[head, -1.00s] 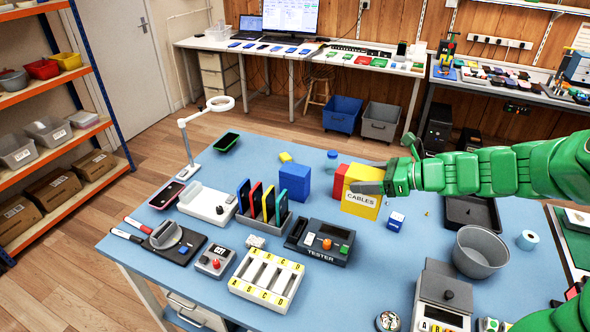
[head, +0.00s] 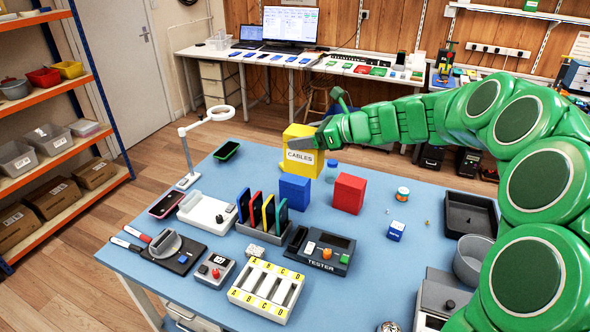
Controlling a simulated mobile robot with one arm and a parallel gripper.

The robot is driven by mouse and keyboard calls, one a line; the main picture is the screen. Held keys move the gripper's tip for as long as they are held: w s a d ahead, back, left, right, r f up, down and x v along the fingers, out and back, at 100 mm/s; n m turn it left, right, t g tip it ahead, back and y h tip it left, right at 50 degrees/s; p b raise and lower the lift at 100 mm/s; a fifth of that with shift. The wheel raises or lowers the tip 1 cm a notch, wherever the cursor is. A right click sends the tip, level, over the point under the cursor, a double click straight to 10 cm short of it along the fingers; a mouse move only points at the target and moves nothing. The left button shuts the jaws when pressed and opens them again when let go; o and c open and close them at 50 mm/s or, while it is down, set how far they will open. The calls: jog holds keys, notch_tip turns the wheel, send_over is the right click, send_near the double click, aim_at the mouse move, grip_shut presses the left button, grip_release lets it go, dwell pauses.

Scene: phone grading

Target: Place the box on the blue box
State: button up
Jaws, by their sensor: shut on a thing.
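The yellow box (head: 301,162) with a "CABLES" label is upright in the head view. My gripper (head: 312,142) is shut on it from the right. The yellow box appears just above the plain blue box (head: 294,191), slightly to its right in the picture. I cannot tell whether it touches the blue box or hangs above or behind it. The blue box stands on the blue table (head: 215,285). The far finger of my gripper is hidden.
A red box (head: 348,193) stands right of the blue box. A blue-capped jar (head: 332,172) is close to the yellow box. A rack of coloured phones (head: 262,211) stands in front, beside a tester (head: 327,250).

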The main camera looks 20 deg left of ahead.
jog(key=w+a+f, duration=0.7)
jog(key=w+f, duration=0.4)
jog(key=f, duration=0.2)
jog(key=shift+w+a, duration=0.15)
jog(key=shift+a, duration=0.1)
dwell(0.6)
jog(key=o, duration=1.2)
jog(key=shift+f, duration=0.1)
jog(key=v, duration=1.2)
